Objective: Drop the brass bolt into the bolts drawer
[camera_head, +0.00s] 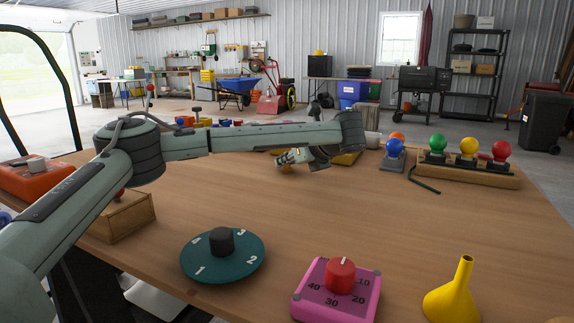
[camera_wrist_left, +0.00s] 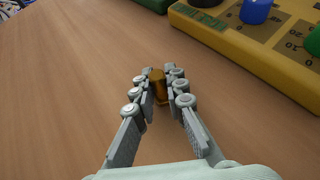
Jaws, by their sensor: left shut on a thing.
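A small brass bolt (camera_wrist_left: 157,88) is between the fingertips of my left gripper (camera_wrist_left: 158,92) in the left wrist view. The fingers are shut on it, above the wooden tabletop. In the head view my left gripper (camera_head: 290,158) is near the far middle of the table, with the forearm reaching across from the left. A wooden box (camera_head: 122,216) stands at the left, partly behind my arm. I cannot tell whether it is the bolts drawer; no label shows. My right gripper is not in view.
A teal dial (camera_head: 205,270), a pink timer (camera_head: 313,294) and a yellow funnel (camera_head: 455,296) stand along the front. A rack of coloured bulbs (camera_head: 470,173) is at right. The middle tabletop is clear.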

